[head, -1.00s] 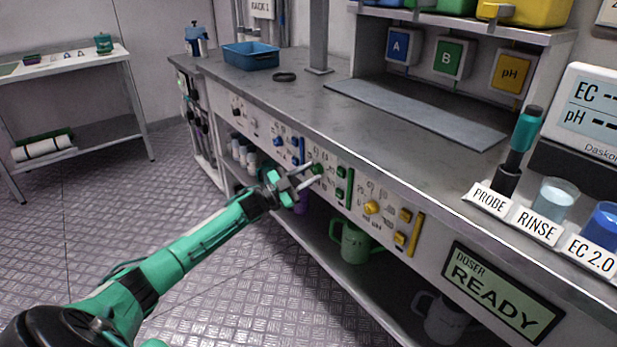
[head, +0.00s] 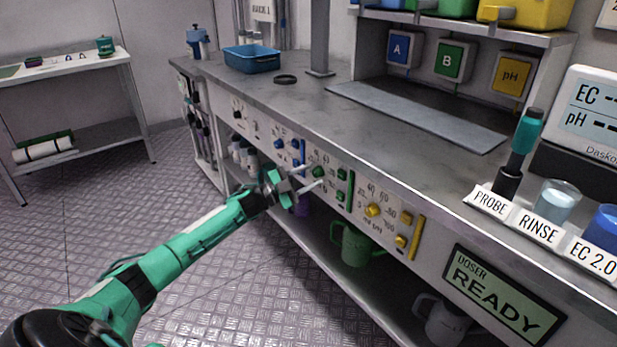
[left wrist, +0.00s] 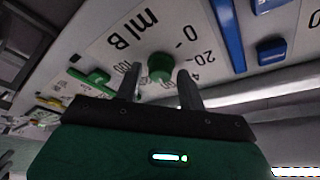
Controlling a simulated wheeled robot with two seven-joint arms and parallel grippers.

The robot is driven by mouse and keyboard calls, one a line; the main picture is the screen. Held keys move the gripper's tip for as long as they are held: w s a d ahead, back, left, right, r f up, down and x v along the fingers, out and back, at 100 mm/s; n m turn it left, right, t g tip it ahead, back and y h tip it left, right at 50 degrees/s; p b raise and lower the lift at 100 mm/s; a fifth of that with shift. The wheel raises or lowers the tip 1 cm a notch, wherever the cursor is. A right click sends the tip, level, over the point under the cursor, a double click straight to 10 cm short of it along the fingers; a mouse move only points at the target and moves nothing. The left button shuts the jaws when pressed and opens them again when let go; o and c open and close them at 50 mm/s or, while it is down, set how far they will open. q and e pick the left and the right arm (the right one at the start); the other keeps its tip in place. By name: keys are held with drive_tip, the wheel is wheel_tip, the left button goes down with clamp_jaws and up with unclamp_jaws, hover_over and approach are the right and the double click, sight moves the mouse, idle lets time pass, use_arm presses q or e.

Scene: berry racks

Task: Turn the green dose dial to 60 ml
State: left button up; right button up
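The green dose dial (head: 317,172) is a small round knob on the white front panel under the bench edge. In the left wrist view the dial (left wrist: 160,66) sits beside the printed "ml B" and a scale with 0, 20 and 100; its pointer setting cannot be read. My left gripper (head: 313,177) is at the dial. In the left wrist view its two fingers (left wrist: 160,84) stand apart, one on each side of the dial, with gaps visible between. My right gripper is out of view.
A blue dial (head: 279,144) and a yellow dial (head: 374,210) flank the green one. Green buttons (head: 341,184) sit close to its right. A doser display (head: 503,293) reads READY. A green jug (head: 356,245) stands on the shelf below.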

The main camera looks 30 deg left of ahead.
use_arm(q)
drive_tip(key=shift+o, duration=0.5)
drive_tip(key=shift+s+a+f, duration=0.1)
drive_tip(key=shift+s+a, duration=0.05)
drive_tip(key=p+v, duration=0.1)
drive_tip(key=v, duration=1.2)
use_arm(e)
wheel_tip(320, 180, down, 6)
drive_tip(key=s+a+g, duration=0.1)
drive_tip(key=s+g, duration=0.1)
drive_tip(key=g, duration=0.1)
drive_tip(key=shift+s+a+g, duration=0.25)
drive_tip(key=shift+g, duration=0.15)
use_arm(q)
drive_tip(key=shift+s+a, duration=0.15)
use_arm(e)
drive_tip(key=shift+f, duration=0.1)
